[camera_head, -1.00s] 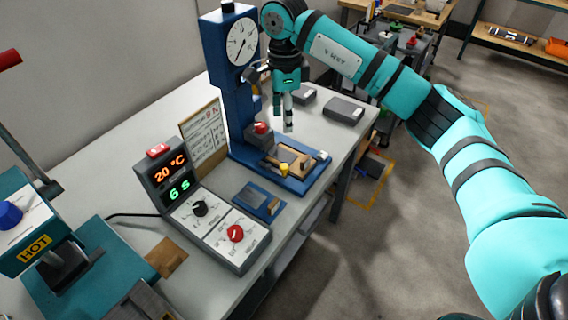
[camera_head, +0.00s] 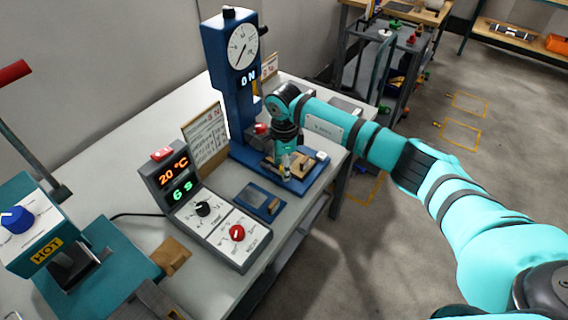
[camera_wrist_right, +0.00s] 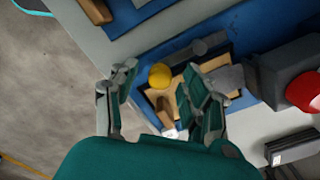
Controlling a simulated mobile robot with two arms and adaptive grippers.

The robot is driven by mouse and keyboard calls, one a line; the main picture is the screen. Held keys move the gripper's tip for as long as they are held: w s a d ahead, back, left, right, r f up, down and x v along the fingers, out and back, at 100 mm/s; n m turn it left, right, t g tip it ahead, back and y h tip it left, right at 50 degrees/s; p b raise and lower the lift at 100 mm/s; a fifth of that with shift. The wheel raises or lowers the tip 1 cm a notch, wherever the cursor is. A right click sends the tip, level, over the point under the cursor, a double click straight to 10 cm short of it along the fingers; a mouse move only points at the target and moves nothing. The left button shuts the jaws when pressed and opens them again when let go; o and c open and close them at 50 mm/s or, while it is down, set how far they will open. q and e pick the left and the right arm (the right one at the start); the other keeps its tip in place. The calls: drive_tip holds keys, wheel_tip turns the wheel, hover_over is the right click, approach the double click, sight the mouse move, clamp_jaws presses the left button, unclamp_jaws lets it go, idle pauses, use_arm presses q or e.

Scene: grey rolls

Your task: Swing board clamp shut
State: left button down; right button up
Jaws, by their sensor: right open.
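The blue test stand (camera_head: 240,120) has a base plate with a wooden board fixture (camera_head: 299,166) on it. In the right wrist view the board clamp shows as a yellow ball knob (camera_wrist_right: 160,76) with a grey bar (camera_wrist_right: 199,47) beside it, over the tan board (camera_wrist_right: 179,88). My right gripper (camera_head: 284,172) is low over the fixture. In the right wrist view the gripper (camera_wrist_right: 156,85) is open, with the knob between its fingers; I cannot tell whether they touch it. In the head view the arm partly hides the clamp. My left gripper is not in view.
A control box (camera_head: 222,226) with displays and two knobs stands left of the stand. A blue-framed pad (camera_head: 259,200) lies before it. A red button housing (camera_wrist_right: 289,80) is close to the right finger. A teal HOT machine (camera_head: 93,262) is at the left.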

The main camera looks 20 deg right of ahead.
drive_tip(key=shift+c, duration=0.2)
clamp_jaws()
